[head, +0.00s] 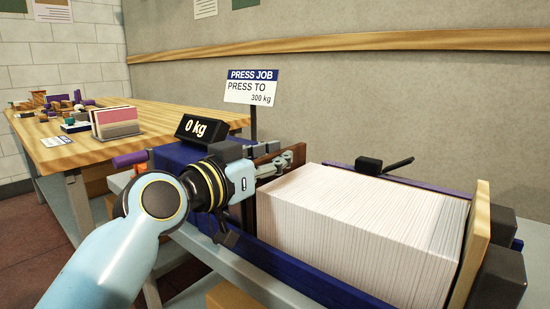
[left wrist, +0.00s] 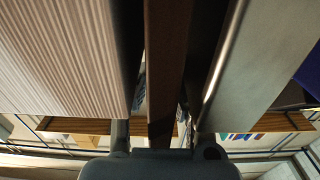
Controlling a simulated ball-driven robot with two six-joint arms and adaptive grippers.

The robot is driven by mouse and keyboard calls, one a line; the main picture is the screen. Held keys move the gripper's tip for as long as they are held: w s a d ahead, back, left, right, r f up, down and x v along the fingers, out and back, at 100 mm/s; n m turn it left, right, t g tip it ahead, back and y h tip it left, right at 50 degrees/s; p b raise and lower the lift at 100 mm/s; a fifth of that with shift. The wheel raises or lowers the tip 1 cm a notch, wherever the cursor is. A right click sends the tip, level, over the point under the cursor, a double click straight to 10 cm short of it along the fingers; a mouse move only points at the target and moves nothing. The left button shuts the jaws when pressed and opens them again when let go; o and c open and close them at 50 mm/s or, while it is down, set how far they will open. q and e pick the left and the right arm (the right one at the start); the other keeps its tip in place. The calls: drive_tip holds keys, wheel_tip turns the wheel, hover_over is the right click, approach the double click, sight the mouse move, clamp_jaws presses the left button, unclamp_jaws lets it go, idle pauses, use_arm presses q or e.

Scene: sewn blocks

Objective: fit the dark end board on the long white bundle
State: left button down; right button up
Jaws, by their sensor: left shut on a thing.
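The long white bundle (head: 365,225) of upright sheets lies in the blue press, and its near-left end faces my left gripper. My left gripper (head: 283,163) is shut on the dark brown end board (head: 298,154), which stands upright between the bundle and the press plate. In the left wrist view the board (left wrist: 165,55) is seen edge-on in the middle, between the fingers (left wrist: 162,140). The bundle (left wrist: 60,60) is to its left, with a narrow dark gap between them. The grey press plate (left wrist: 230,60) is to its right. My right gripper is out of view.
A light wood end board (head: 472,245) stands at the bundle's right end, against dark press blocks (head: 500,278). A display (head: 203,129) reads 0 kg; a sign (head: 251,86) says press to 300 kg.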

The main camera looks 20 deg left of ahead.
use_arm(q)
drive_tip(key=c, duration=1.2)
unclamp_jaws()
drive_tip(key=shift+s+f, duration=0.1)
drive_tip(key=shift+s, duration=0.05)
drive_tip(key=v, duration=1.2)
